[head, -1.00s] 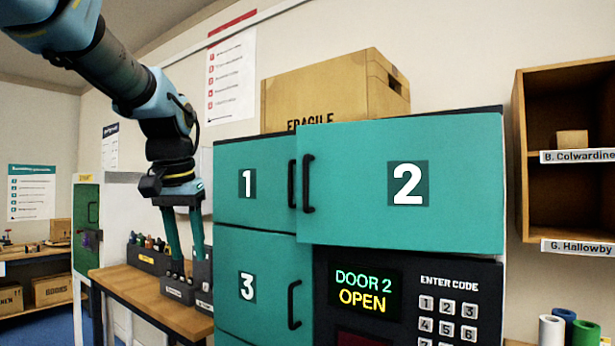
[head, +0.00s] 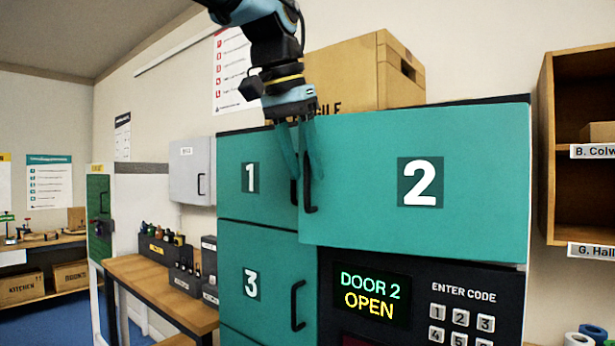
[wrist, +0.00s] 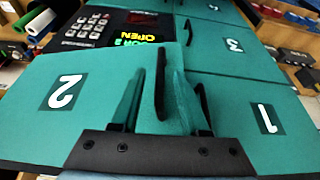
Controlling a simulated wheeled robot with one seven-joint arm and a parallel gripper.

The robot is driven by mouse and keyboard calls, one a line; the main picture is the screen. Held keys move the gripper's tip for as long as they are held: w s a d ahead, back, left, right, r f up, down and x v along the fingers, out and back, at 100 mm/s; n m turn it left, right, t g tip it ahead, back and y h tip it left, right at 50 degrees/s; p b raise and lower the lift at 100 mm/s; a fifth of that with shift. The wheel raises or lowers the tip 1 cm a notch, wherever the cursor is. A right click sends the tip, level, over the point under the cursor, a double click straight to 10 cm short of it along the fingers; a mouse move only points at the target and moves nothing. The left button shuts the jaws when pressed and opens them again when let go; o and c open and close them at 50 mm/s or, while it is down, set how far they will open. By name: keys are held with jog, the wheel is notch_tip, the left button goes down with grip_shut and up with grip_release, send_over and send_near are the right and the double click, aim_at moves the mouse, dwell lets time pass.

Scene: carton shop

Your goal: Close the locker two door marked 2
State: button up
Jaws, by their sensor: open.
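The locker two door (head: 465,150) is teal with a white 2 and stands ajar, its left edge swung out in front of the locker face. Its black handle (head: 308,183) is upright near that left edge. My gripper (head: 303,180) is open and points down by the handle, over the gap between doors 1 and 2. In the wrist view the door marked 2 (wrist: 110,90) is at the left, and the handle (wrist: 161,85) shows between my two fingers. I cannot tell whether a finger touches it. The display (head: 370,293) reads DOOR 2 OPEN.
Door 1 (head: 238,180) and door 3 (head: 245,285) look shut. A FRAGILE carton (head: 360,75) sits on top of the locker. A wooden shelf (head: 545,150) is at the right. A workbench (head: 150,280) with dark bins stands at the left.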

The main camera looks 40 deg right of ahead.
jog(key=shift+x, duration=1.45)
grip_shut()
dwell(0.4)
